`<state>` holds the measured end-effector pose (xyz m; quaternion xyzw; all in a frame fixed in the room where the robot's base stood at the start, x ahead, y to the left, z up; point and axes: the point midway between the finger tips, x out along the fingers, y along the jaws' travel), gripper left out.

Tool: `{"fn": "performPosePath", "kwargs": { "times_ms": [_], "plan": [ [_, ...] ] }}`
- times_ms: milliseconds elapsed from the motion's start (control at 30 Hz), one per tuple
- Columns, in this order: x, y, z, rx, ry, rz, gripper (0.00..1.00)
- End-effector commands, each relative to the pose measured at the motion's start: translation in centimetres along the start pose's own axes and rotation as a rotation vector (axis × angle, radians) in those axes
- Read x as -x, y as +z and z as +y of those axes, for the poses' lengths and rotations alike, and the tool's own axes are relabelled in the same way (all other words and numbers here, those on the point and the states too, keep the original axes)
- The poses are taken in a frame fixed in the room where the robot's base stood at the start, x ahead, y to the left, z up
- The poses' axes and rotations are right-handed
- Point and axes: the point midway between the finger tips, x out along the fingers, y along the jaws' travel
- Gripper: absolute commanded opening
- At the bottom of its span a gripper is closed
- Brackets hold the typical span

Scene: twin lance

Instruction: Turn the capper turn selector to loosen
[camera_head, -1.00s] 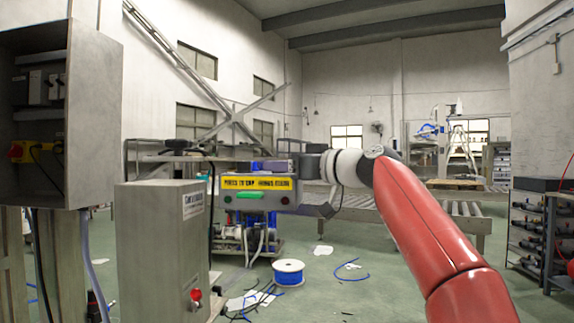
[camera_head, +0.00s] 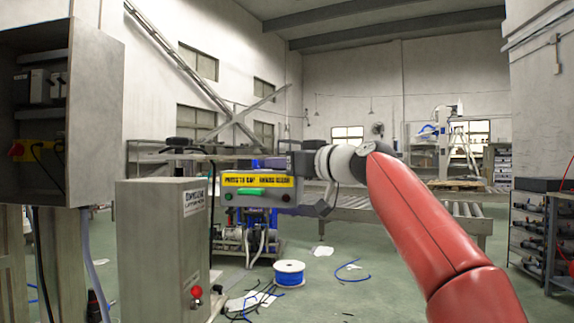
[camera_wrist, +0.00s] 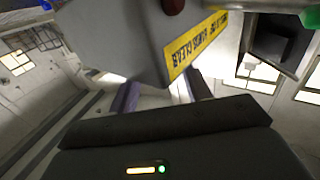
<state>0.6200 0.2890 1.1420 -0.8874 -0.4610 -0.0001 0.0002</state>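The capper's grey control box (camera_head: 262,208) stands ahead with a yellow label (camera_head: 256,181) reading roughly "press to cap, hands clear". My gripper (camera_head: 286,164) is at the box's upper right end. In the wrist view my gripper (camera_wrist: 161,96) shows two fingers apart with nothing seen between them. The grey box (camera_wrist: 125,38) is just beyond them, with a dark red knob (camera_wrist: 173,5) at the top edge.
A grey cabinet (camera_head: 160,250) with a red button stands at the near left, below an open electrical box (camera_head: 96,110). A blue cable spool (camera_head: 289,273) and loose cables lie on the floor. A roller conveyor (camera_head: 400,212) runs behind my arm. A shelf rack (camera_head: 530,235) stands right.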

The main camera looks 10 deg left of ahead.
Motion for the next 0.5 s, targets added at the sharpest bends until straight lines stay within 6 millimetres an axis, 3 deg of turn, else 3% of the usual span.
{"fn": "performPosePath", "kwargs": {
  "times_ms": [333,500],
  "plan": [
    [0.1,0.1,0.0,0.001,0.0,0.0,0.58],
    [1.9,0.3,0.1,0.003,0.004,0.001,0.58]
  ]
}}
